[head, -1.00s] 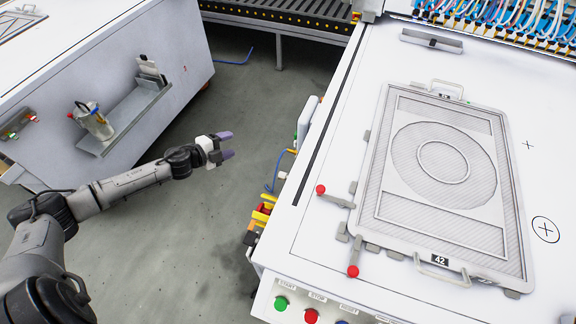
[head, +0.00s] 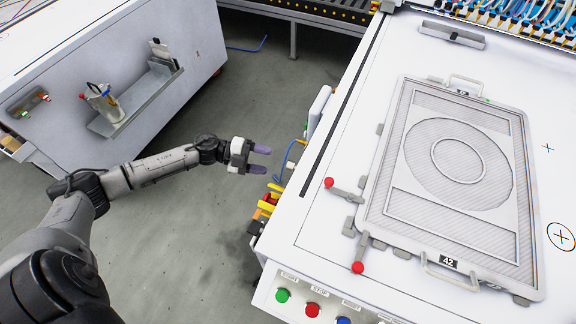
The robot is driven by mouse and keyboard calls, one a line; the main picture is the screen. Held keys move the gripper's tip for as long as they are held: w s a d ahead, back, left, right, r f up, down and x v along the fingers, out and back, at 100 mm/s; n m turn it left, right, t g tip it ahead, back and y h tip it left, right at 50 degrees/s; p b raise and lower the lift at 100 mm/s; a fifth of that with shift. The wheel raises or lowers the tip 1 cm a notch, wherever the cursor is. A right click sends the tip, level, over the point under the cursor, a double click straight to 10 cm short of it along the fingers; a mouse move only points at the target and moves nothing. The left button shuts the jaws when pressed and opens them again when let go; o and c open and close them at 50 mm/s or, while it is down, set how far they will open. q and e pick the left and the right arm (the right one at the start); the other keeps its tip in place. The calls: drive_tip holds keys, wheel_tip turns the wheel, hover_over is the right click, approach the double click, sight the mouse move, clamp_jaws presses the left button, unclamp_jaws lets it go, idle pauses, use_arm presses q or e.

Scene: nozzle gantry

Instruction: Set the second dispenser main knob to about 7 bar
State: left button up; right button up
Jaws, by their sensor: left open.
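My left gripper (head: 260,160) is in the middle of the head view, above the floor gap between two white tables. Its two purple fingers point right and are apart, with nothing between them. The fingertips are a little left of the right-hand table's side, where yellow and red parts and a blue hose show. I cannot make out a dispenser main knob or a pressure gauge in this view. My right gripper is not in view.
The right-hand table (head: 312,232) carries a framed plate (head: 459,270) marked 42. Red-tipped levers (head: 358,267) and start/stop buttons (head: 283,295) are near its front. The left-hand table (head: 60,65) has a side shelf (head: 150,95) with a bottle (head: 104,104). Floor (head: 215,245) is clear between.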

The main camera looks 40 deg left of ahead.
sight(288, 165)
use_arm(q)
drive_tip(key=b+x, duration=0.1)
drive_tip(key=x, duration=0.7)
drive_tip(key=shift+w, duration=0.1)
drive_tip(key=shift+c, duration=0.2)
drive_tip(key=c, duration=0.9)
